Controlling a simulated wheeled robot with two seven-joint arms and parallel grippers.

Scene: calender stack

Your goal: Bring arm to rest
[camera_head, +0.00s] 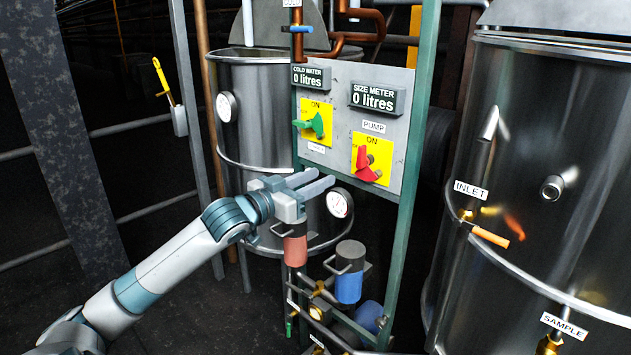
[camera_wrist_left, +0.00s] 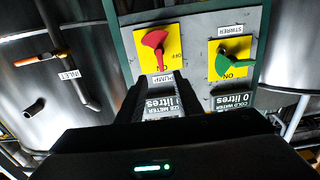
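My left arm comes in from the lower left in the head view. Its gripper (camera_head: 318,182) is in front of the lower part of the grey control panel (camera_head: 341,127), with its two fingers apart and nothing between them. In the left wrist view the open fingers (camera_wrist_left: 160,88) point toward the panel, with the pump and size meter labels showing between them. The red pump switch (camera_head: 366,165) and the green stirrer switch (camera_head: 313,124) sit on yellow plates above the gripper. They also show in the wrist view as the red switch (camera_wrist_left: 154,42) and the green switch (camera_wrist_left: 233,64). My right gripper is in neither view.
A large steel tank (camera_head: 548,190) with inlet and sample pipes stands at the right. Another steel tank (camera_head: 255,115) stands behind the panel. A green frame post (camera_head: 414,150), a gauge (camera_head: 338,203) and a blue cylinder (camera_head: 348,288) are close to the gripper.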

